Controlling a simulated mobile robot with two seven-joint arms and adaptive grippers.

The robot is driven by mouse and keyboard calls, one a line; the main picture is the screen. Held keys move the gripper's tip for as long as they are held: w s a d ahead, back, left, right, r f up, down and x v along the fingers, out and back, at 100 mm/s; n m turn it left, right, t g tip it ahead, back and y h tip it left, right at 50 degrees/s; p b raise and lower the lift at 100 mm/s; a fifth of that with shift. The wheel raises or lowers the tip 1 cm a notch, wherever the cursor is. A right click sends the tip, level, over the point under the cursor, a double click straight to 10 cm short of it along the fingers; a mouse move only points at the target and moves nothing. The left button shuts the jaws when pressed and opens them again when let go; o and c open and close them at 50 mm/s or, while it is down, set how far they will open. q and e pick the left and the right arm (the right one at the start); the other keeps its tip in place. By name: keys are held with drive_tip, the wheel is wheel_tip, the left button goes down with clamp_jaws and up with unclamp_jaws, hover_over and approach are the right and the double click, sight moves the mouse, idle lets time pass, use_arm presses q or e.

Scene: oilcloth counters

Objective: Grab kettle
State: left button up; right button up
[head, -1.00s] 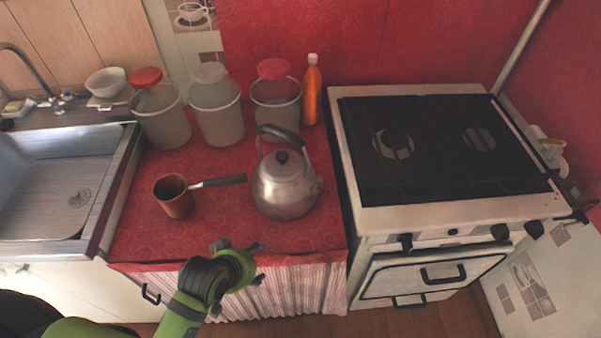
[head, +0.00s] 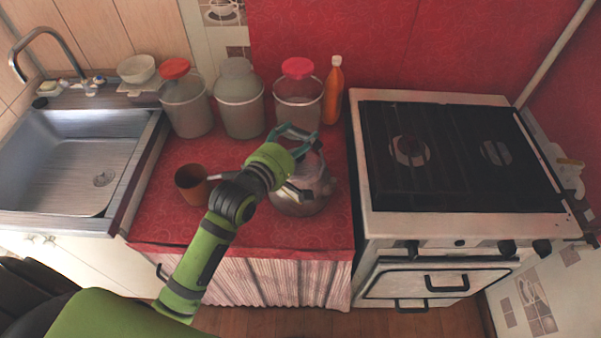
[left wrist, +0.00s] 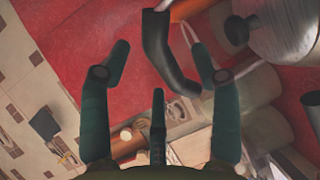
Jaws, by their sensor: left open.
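The silver kettle (head: 318,182) stands on the red cloth of the counter, left of the stove. My left gripper (head: 308,162) is over it and hides much of its lid and handle. The kettle's metal body (left wrist: 285,30) and dark lid knob (left wrist: 237,30) are at the upper right there. My right gripper is not in view.
A brown pot (head: 191,185) stands left of the kettle, its handle partly behind my arm. Lidded containers (head: 240,105) and an orange bottle (head: 333,95) line the back. The stove (head: 470,205) is close on the right, the sink (head: 70,165) on the left.

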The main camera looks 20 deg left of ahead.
sight(303, 132)
use_arm(q)
drive_tip(key=shift+x, duration=1.7)
drive_tip(key=shift+r, duration=0.15)
clamp_jaws()
drive_tip(key=shift+r, duration=0.25)
drive_tip(key=shift+p, duration=0.3)
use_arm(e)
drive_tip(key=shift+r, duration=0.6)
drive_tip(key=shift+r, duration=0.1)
